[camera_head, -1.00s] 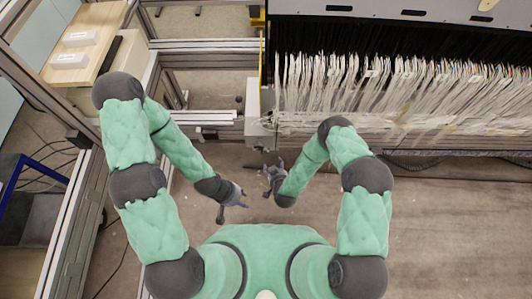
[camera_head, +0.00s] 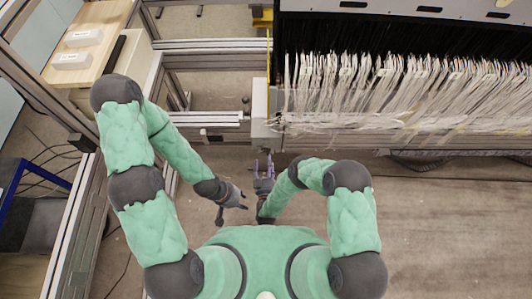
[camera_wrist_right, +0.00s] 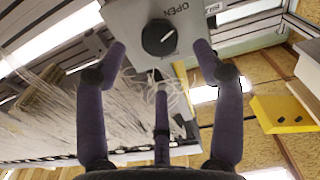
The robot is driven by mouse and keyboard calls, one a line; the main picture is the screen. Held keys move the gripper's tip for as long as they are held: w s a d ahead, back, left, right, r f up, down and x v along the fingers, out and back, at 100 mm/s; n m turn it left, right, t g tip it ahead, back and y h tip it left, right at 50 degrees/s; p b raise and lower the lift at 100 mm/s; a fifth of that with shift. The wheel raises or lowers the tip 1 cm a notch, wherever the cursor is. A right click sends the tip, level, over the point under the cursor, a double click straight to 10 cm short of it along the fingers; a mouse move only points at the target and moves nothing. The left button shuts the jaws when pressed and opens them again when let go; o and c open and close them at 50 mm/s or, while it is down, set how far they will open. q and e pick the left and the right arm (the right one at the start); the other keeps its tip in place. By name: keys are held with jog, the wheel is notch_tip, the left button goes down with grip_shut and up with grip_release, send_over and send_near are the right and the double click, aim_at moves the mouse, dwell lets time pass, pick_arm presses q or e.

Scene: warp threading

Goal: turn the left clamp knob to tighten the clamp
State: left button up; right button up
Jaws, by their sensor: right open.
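The left clamp knob (camera_wrist_right: 159,38) is a round black dial with a pale pointer line. It sits on a grey box (camera_wrist_right: 180,15) marked "OPEN" in the right wrist view. In the head view this box (camera_head: 261,101) is at the left end of the loom, and the knob is not distinguishable. My right gripper (camera_head: 263,165) is open just below the box. In the right wrist view its two outer fingers stand on either side of the knob, apart from it, with a third finger below. My left gripper (camera_head: 238,201) is open and empty, lower and to the left.
White warp threads (camera_head: 385,90) hang along the loom right of the box, with loose strands near it. Metal rails (camera_head: 205,118) run on the left. A wooden table (camera_head: 92,40) with two white blocks stands at upper left. The floor (camera_head: 450,215) at right is clear.

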aim_at(266, 150)
jog(key=shift+w+b, duration=0.7)
jog(key=shift+w, duration=2.3)
jog(key=c, duration=1.1)
